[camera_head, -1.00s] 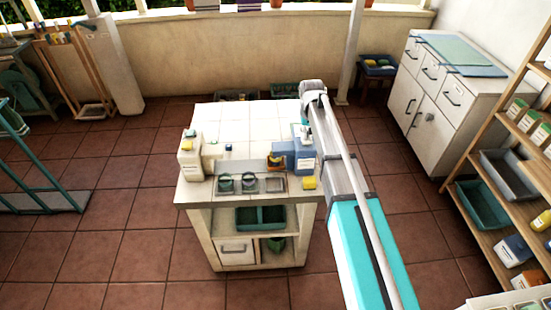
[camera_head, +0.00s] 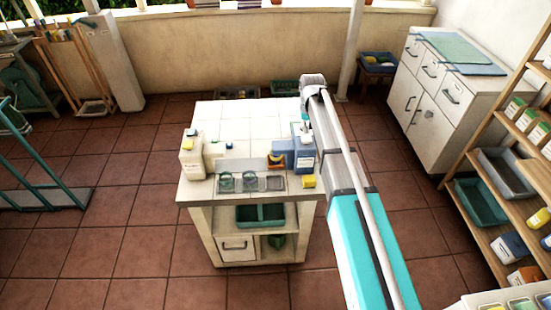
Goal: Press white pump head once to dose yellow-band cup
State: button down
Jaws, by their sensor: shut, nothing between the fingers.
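A blue bottle (camera_head: 305,161) with a pale label stands at the right edge of the tiled washstand, with a whitish pump-like top (camera_head: 304,131). A cream bottle (camera_head: 191,163) with a small top stands at the left edge. Which top is the white pump head is too small to tell for sure. Small cups (camera_head: 227,182) sit in a grey holder at the front edge; no yellow band can be made out on them. My arm reaches from the lower right along the washstand's right side, close to the blue bottle. My gripper is not visible, apparently hidden by the arm.
The washstand (camera_head: 225,118) has a clear tiled top at the back. A yellow block (camera_head: 309,182) lies at its front right corner, and an orange-and-dark item (camera_head: 277,161) sits left of the blue bottle. A white cabinet (camera_head: 435,100) and wooden shelves (camera_head: 490,150) stand right.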

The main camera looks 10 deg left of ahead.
jog(key=shift+r, duration=0.1)
notch_tip(320, 180, up, 6)
jog(key=p, duration=0.6)
dwell(0.3)
dwell(0.4)
jog(key=s+d+f+m+b, duration=0.1)
jog(key=s+d+f+b, duration=0.1)
jog(key=s+d, duration=0.9)
jog(key=s+d+f+m+b, duration=0.2)
jog(key=s+d+f+b, duration=0.1)
jog(key=s+d, duration=0.9)
jog(key=s, duration=0.3)
jog(key=shift+f, duration=0.3)
